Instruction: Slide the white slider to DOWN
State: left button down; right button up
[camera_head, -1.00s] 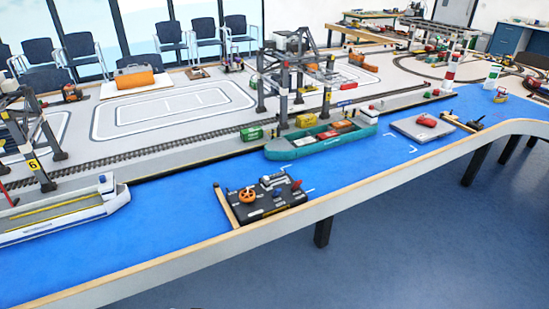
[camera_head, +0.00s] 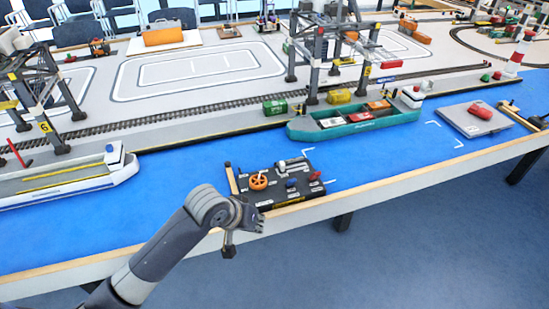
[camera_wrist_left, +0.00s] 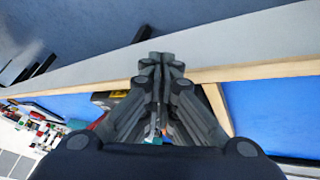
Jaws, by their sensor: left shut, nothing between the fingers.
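A black control panel (camera_head: 272,203) lies at the front edge of the blue table. It carries an orange wheel, a red knob and small light and blue controls. A small white piece (camera_head: 282,165) shows near its back edge; I cannot tell for sure whether it is the white slider, nor its position. My left gripper (camera_head: 256,222) is shut and empty, just in front of the panel's near left corner, by the table edge. In the left wrist view its closed fingers (camera_wrist_left: 161,62) hide most of the panel, leaving a dark, yellow-marked corner (camera_wrist_left: 108,97).
The wooden table edge (camera_head: 380,183) runs in front of the panel. A white ship (camera_head: 75,186) is to the left, and a green ship (camera_head: 350,125) with containers lies behind right. Gantry cranes (camera_head: 318,45) stand further back.

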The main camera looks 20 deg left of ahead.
pick_arm(q)
jog(key=shift+n, duration=0.6)
jog(key=w+r, duration=0.1)
jog(key=w+a+r, duration=0.1)
jog(key=w, duration=0.1)
jog(key=w+a+r, duration=0.1)
jog(key=w, duration=0.1)
jog(key=shift+r, duration=0.15)
jog(key=w+a+r+n+t, duration=0.1)
jog(key=w+a+r+n, duration=0.2)
jog(key=w+a+r, duration=0.35)
send_over(272, 172)
jog(key=s+a, duration=0.2)
jog(key=a, duration=0.1)
notch_tip(272, 172, down, 7)
jog(key=shift+s+a, duration=0.1)
jog(key=shift+a, duration=0.05)
jog(key=shift+w+d+r+p, duration=0.1)
jog(key=shift+w+d+p, duration=0.1)
jog(key=shift+w+d, duration=0.25)
jog(key=shift+w+d+r+p, duration=0.1)
jog(key=shift+w+d+p, duration=0.15)
jog(key=shift+d, duration=0.4)
jog(key=shift+w+d+f, duration=0.15)
jog(key=shift+w+d, duration=0.2)
jog(key=shift+d, duration=0.2)
pick_arm(e)
jog(key=shift+s+d+r, duration=0.25)
jog(key=shift+s+r, duration=0.1)
jog(key=shift+r, duration=0.1)
